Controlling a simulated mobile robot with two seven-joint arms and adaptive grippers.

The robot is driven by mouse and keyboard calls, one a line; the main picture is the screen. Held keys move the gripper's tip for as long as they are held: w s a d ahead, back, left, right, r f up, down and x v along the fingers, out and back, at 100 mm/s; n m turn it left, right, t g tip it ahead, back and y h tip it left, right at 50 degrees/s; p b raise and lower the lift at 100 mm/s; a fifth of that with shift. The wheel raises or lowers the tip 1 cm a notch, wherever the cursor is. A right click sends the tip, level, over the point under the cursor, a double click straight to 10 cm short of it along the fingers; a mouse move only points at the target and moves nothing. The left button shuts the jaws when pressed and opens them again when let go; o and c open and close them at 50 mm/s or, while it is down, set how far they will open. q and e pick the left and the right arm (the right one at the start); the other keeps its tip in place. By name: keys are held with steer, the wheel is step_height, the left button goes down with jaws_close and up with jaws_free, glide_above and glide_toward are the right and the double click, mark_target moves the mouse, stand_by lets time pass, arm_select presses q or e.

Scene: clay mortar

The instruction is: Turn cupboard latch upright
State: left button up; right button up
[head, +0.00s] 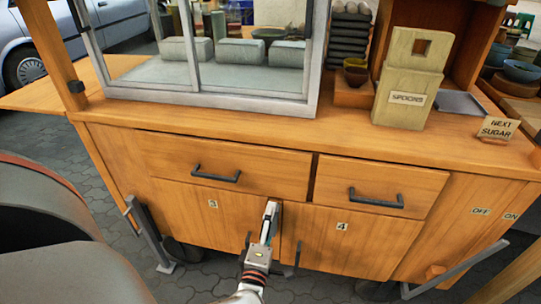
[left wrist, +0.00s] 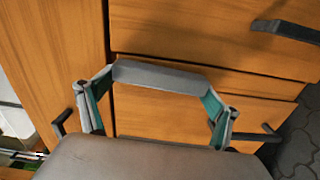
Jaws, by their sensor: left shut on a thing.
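My left gripper (head: 270,216) is in front of the seam between cupboard door 3 (head: 195,215) and cupboard door 4 (head: 345,243), just below the drawers. In the left wrist view, a flat grey bar (left wrist: 160,77), apparently the latch, spans between the two teal-padded fingers. The gripper is shut on it. In the head view my gripper mostly hides the latch, and I cannot tell how upright it is. My right gripper is not in view.
Dark drawer handles (head: 216,174) (head: 376,198) stick out above the doors. A door handle (head: 297,254) is right of my gripper. The counter above holds a glass case (head: 205,96) and a spoon box (head: 409,80). Paved ground shows below.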

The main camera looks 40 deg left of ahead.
arm_select(q)
steer(key=shift+n, duration=0.3)
stand_by(0.4)
steer(key=o, duration=0.9)
